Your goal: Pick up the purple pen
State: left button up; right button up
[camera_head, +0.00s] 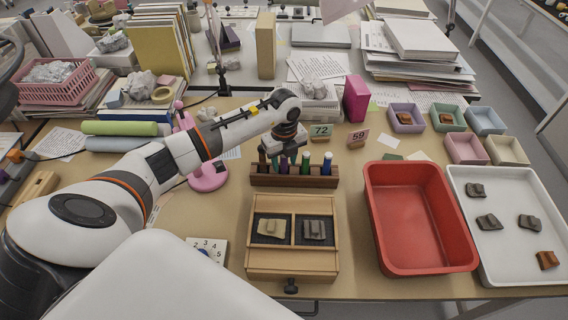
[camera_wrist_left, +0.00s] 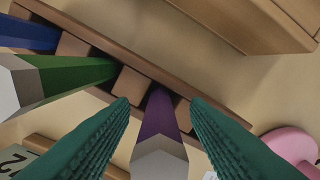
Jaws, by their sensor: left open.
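The purple pen (camera_wrist_left: 160,118) stands in a slot of the brown wooden pen rack (camera_head: 312,181). In the left wrist view it lies between the two green fingers of my left gripper (camera_wrist_left: 158,103), with a gap on each side. The gripper is open and empty. In the head view my left gripper (camera_head: 284,152) hangs over the left part of the rack and partly hides the pens there. A green pen (camera_wrist_left: 68,78) and a blue pen (camera_wrist_left: 28,36) stand in the same rack. My right gripper is in neither view.
A wooden box (camera_head: 292,267) with two sherds lies in front of the rack. A red tray (camera_head: 425,258) and a white tray (camera_head: 505,262) with several sherds are to the right. A pink stand (camera_head: 208,178) is just left of the rack. Number cards (camera_head: 320,131) stand behind it.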

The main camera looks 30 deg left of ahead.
pick_arm(q)
jog(key=shift+f, duration=0.1)
jog(key=shift+c, duration=0.4)
grip_shut()
